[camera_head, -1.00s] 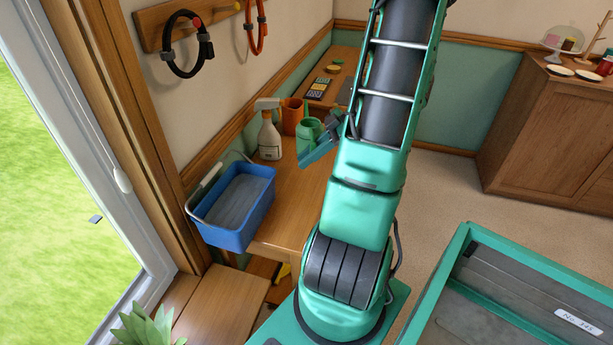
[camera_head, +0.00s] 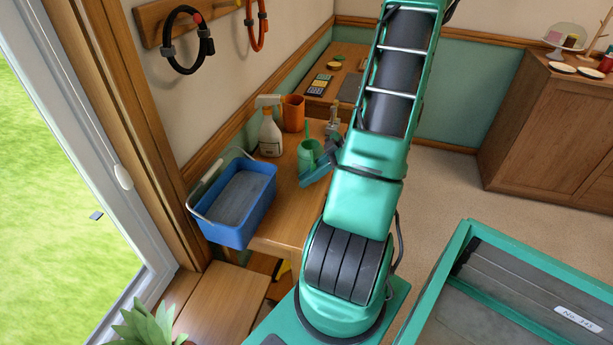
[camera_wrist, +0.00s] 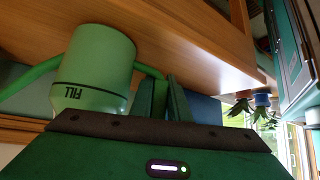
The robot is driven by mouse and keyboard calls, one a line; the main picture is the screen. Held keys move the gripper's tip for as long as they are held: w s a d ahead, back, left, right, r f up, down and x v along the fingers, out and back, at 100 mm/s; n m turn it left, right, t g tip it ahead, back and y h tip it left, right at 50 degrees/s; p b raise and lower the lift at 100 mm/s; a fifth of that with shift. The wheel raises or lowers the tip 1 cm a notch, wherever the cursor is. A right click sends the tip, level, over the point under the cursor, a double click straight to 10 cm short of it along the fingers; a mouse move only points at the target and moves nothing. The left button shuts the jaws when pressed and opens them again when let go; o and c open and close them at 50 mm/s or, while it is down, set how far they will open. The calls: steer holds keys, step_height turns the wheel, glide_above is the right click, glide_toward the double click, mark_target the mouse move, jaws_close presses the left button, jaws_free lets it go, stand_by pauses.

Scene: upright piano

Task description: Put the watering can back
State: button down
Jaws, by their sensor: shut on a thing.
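The green watering can (camera_head: 308,158) is at the wooden table, in front of the orange pot and right of the spray bottle. In the wrist view the can (camera_wrist: 95,68) shows inverted, with "FILL" on its side, a long spout to the left and a handle to the right. My gripper (camera_wrist: 163,98) is shut on the can's handle. In the head view my gripper (camera_head: 322,163) is just right of the can, partly hidden by my arm. The can's base is close to the tabletop; I cannot tell if it touches.
On the table (camera_head: 285,215) stand a white spray bottle (camera_head: 270,135), an orange pot (camera_head: 293,113) and a blue basin (camera_head: 238,203) at the near left. A small object (camera_head: 333,122) stands behind the can. Some bare tabletop lies between basin and can.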

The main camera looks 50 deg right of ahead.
steer(key=shift+f, duration=0.1)
steer(key=c, duration=1.7)
jaws_free()
steer(key=v, duration=1.1)
steer(key=w+a+r+m+g+h, duration=0.25)
steer(key=a+r+m+g, duration=0.3)
steer(key=a, duration=0.65)
steer(key=s+a+r+m+h, duration=0.1)
steer(key=s+a+r+m, duration=0.1)
steer(key=s+m, duration=0.1)
steer(key=s+a+r+m+h, duration=0.1)
steer(key=s+a+r+m, duration=0.1)
steer(key=s+a+m, duration=0.1)
steer(key=s+a+r+m+g+h, duration=0.1)
steer(key=s+a+r+m+h, duration=0.1)
steer(key=s+a+m, duration=0.1)
steer(key=shift+s+m, duration=0.1)
steer(key=shift+m, duration=0.45)
